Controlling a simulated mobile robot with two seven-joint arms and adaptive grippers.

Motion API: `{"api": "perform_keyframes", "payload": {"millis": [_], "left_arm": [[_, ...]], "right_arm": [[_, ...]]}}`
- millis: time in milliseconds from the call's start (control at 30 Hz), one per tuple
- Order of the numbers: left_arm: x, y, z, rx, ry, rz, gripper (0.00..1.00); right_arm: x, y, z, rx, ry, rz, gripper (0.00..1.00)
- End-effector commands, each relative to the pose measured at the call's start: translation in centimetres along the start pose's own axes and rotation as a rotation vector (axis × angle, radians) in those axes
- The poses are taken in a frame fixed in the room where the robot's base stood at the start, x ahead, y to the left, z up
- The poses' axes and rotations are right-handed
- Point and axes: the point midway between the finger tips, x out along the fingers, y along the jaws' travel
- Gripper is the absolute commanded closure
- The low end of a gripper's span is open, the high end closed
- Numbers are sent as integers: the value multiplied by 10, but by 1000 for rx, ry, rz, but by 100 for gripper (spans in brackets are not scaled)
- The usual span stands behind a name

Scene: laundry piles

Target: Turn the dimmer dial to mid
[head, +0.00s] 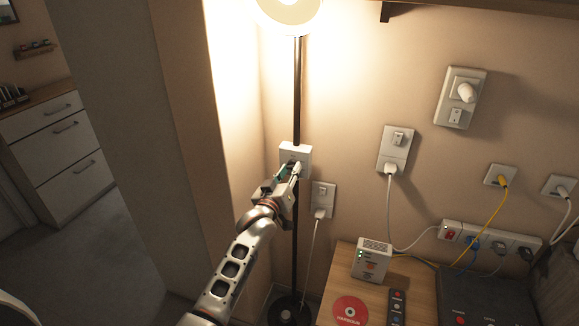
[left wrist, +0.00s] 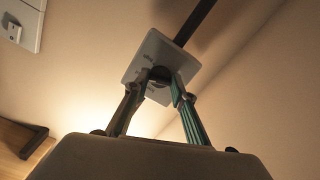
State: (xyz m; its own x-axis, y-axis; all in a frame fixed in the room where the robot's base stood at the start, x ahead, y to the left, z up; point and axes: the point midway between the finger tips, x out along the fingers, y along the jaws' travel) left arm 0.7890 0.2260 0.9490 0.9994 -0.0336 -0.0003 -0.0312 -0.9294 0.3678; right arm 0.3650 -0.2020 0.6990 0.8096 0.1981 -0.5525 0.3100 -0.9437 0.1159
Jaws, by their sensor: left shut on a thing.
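A white dimmer box (head: 296,152) sits on the black pole (head: 297,90) of a lit floor lamp. My left gripper (head: 290,170) is at the front of this box. In the left wrist view, the fingers of my left gripper (left wrist: 159,86) are closed around a dark round dial (left wrist: 159,73) on the white box (left wrist: 150,52). The marks on the box are too small to read, so the dial's setting cannot be told. In the head view the fingers hide the dial. My right gripper is not in view.
The lamp shade (head: 290,12) glows above. A socket with a plug (head: 322,200) is close to the right of the pole. A wooden table (head: 340,283) at lower right holds a white router (head: 372,259), a red disc (head: 350,311) and a remote (head: 397,307). Cables hang along the wall.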

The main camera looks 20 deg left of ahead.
Motion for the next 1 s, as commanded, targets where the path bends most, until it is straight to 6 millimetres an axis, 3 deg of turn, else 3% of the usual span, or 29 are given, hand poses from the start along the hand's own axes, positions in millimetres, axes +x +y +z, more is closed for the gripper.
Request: {"api": "perform_keyframes", "payload": {"millis": [133,400,867,900,933,1000], "left_arm": [[0,0,-2,-73,0,-1,97],[0,0,0,-140,0,0,97],[0,0,0,-148,0,0,97],[0,0,0,-148,0,0,65],[0,0,0,-147,0,0,58],[0,0,0,-147,0,0,58]], "right_arm": [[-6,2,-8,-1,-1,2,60],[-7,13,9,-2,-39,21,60],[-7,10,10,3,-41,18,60],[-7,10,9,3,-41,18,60],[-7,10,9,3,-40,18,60],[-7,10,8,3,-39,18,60]]}}
